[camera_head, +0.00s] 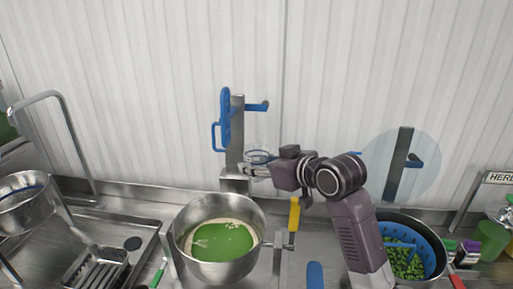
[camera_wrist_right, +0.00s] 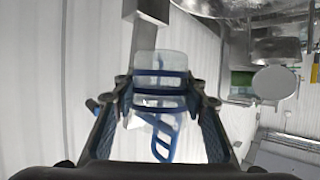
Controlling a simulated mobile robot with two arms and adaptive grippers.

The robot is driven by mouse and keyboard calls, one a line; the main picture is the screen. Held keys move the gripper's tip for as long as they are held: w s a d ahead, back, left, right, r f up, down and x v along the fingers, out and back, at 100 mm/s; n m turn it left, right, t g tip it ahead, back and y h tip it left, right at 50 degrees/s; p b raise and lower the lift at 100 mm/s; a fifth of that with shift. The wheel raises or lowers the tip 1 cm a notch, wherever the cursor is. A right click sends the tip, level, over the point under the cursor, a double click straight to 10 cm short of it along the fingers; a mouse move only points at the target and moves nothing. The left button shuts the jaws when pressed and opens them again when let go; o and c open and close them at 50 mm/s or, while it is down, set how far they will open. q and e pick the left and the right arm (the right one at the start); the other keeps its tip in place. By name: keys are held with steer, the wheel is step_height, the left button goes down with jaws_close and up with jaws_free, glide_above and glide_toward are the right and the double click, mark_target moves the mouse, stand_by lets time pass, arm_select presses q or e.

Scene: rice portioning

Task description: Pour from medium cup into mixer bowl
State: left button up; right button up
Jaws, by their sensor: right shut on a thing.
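The medium cup (camera_head: 258,156) is clear with blue markings and sits at my right gripper (camera_head: 258,169), behind and above the mixer bowl. In the right wrist view the see-through cup (camera_wrist_right: 160,61) with blue bands and a blue handle-like part lies between the fingers of my right gripper (camera_wrist_right: 160,100), which is shut on it. I cannot tell what the cup contains. The steel mixer bowl (camera_head: 222,271) stands at the front centre with green contents and a pale layer at the edge. My left gripper is not in view.
A steel post with a blue frame (camera_head: 224,118) stands behind the bowl. A pot with a blue strainer and green pieces (camera_head: 438,250) is at the right. A sink tray (camera_head: 140,225) and a steel bowl (camera_head: 20,208) are at the left.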

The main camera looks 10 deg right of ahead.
steer(key=s+a+r, duration=0.1)
steer(key=s+r, duration=0.1)
steer(key=s, duration=0.8)
steer(key=shift+a+r, duration=0.3)
steer(key=shift+a, duration=0.05)
steer(key=shift+f, duration=0.15)
